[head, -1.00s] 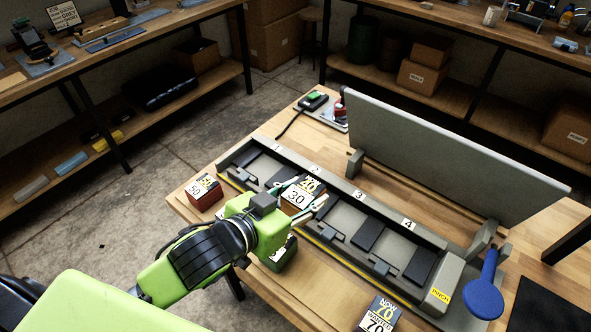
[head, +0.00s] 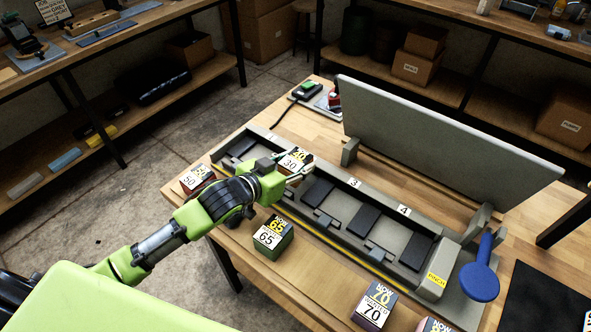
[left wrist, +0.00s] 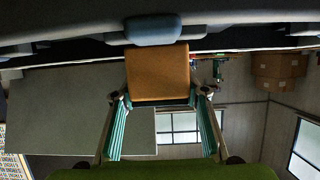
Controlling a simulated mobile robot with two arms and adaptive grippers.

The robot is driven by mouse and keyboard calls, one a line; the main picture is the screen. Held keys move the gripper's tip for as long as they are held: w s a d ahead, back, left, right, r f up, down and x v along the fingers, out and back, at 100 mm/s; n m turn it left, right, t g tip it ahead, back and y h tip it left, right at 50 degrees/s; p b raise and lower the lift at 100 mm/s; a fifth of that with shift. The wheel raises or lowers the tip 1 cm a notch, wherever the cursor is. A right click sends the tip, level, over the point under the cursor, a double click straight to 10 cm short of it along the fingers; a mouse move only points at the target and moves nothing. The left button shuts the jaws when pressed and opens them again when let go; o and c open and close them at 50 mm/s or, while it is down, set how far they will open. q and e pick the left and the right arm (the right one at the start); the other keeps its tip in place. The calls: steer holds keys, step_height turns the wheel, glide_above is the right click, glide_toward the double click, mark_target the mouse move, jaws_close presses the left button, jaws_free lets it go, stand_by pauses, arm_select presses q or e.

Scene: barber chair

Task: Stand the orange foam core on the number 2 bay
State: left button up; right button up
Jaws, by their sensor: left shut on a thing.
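The orange foam core (left wrist: 157,72) is between the fingers of my left gripper (left wrist: 158,98) in the left wrist view. In the head view the foam core (head: 295,160) shows its labelled top, with a 30 on it, and sits at the number 2 bay of the long grey rack (head: 330,175). My left gripper (head: 293,172) is shut on it from the near side. The bay's number and floor are hidden behind the core and gripper. I cannot tell whether the core touches the bay floor. My right gripper is not in view.
A red block (head: 197,180), a green block (head: 273,238) and a purple block (head: 375,306) stand on the wooden bench before the rack. A tall grey panel (head: 440,145) rises behind it. A blue paddle (head: 481,275) is at its right end. Bays 3 and 4 look empty.

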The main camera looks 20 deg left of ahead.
arm_select(q)
step_height(320, 180, down, 2)
steer(key=shift+w+a+f+p, duration=0.1)
steer(key=shift+f+p, duration=0.1)
steer(key=shift+p, duration=0.15)
steer(key=shift+f, duration=0.45)
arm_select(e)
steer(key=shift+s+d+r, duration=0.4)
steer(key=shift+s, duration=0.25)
arm_select(q)
steer(key=shift+f, duration=0.15)
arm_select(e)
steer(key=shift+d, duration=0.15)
arm_select(q)
steer(key=o, duration=1.1)
steer(key=shift+o, duration=0.2)
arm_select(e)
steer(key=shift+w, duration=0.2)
